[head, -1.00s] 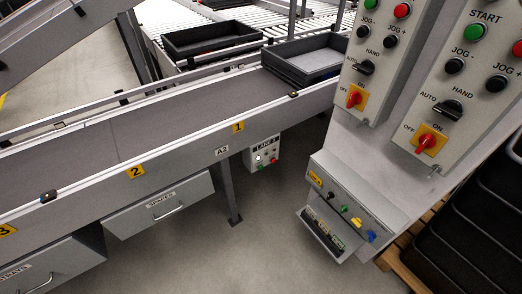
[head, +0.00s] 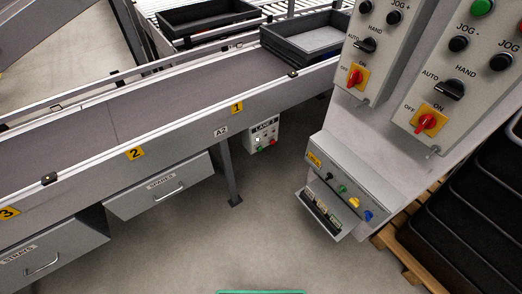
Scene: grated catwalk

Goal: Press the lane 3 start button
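A small grey box (head: 264,134) hangs under the conveyor's near side, beside a support leg. Its label reads LANE, with a number too small to read surely. On its face are a pale lit spot, a small green button (head: 258,150) and a small red button (head: 271,142). Two larger control panels stand at the upper right. The nearer right panel (head: 458,75) has a green button (head: 482,6) at the top edge, its label cut off. The left panel (head: 369,50) is also cut off at the top. Neither gripper is in view.
The conveyor (head: 120,130) with yellow number tags crosses the left, with drawers (head: 160,185) below. A grey unit with coloured plugs (head: 345,190) sits low under the panels. Black crates on a pallet (head: 400,262) stand at right. Open floor (head: 230,250) lies in front.

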